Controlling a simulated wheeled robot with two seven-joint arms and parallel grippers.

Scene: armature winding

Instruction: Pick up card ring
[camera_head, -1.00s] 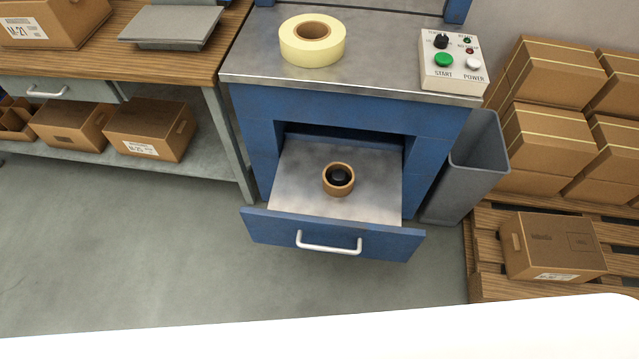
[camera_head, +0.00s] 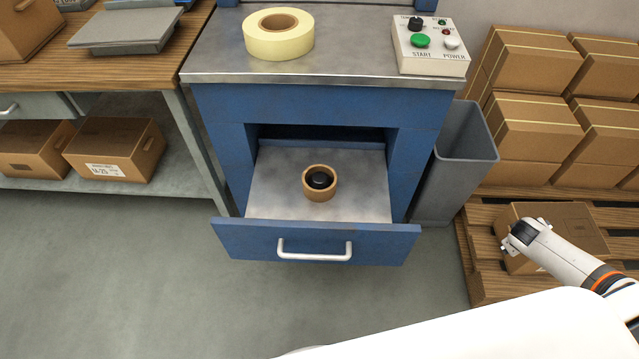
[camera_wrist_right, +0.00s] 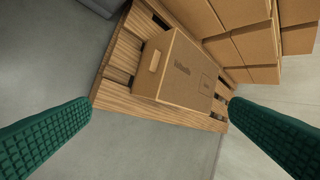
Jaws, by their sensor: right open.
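The card ring (camera_head: 307,192) is a brown ring around a black knob or core, sitting on the metal floor of the open drawer (camera_head: 268,196). My right gripper (camera_head: 515,236) is at the right of the head view, over the pallet area and well to the right of the drawer. In the right wrist view my right gripper (camera_wrist_right: 160,128) shows two green ridged fingers spread wide with nothing between them. The ring is not in the wrist view. My left gripper is not in view.
The blue drawer front has a silver handle (camera_head: 315,256). A yellow tape roll (camera_head: 279,36) and control box (camera_head: 430,47) stand on the bench above. A grey bin (camera_head: 458,165) is right of the cabinet. Cartons sit on a wooden pallet (camera_wrist_right: 118,88). Floor at left is clear.

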